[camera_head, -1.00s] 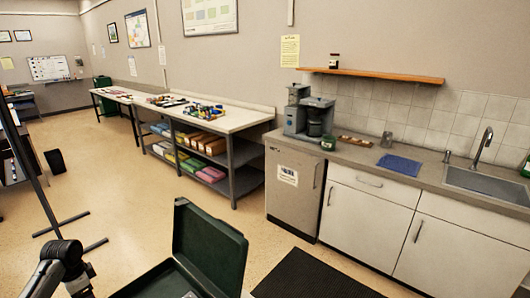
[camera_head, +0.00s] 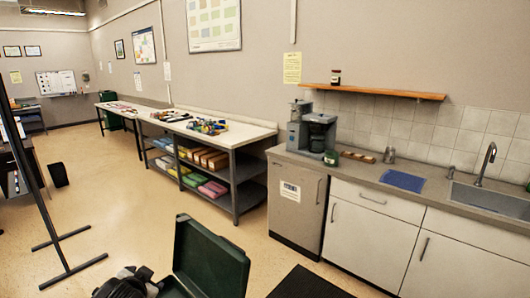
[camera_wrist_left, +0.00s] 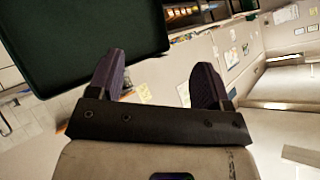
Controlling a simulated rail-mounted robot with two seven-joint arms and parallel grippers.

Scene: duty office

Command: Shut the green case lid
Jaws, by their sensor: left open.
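The green case stands open at the bottom of the head view. Its dark green lid (camera_head: 212,258) is raised and leans slightly back. Only a small piece of the case base (camera_head: 174,289) shows at the bottom edge; the rest is cut off or hidden behind my left gripper (camera_head: 142,276). That gripper is just left of the lid, over the left part of the case. In the left wrist view the lid (camera_wrist_left: 80,40) fills the upper left, close to one finger. My left gripper (camera_wrist_left: 158,80) is open, with nothing between its fingers. My right gripper is out of view.
A dark mat (camera_head: 308,284) lies on the floor right of the case. A counter (camera_head: 350,172) with cabinets and a coffee machine (camera_head: 312,132) stands behind it. A long bench (camera_head: 250,133) runs along the wall. A black stand (camera_head: 48,215) is at the left, with open floor between.

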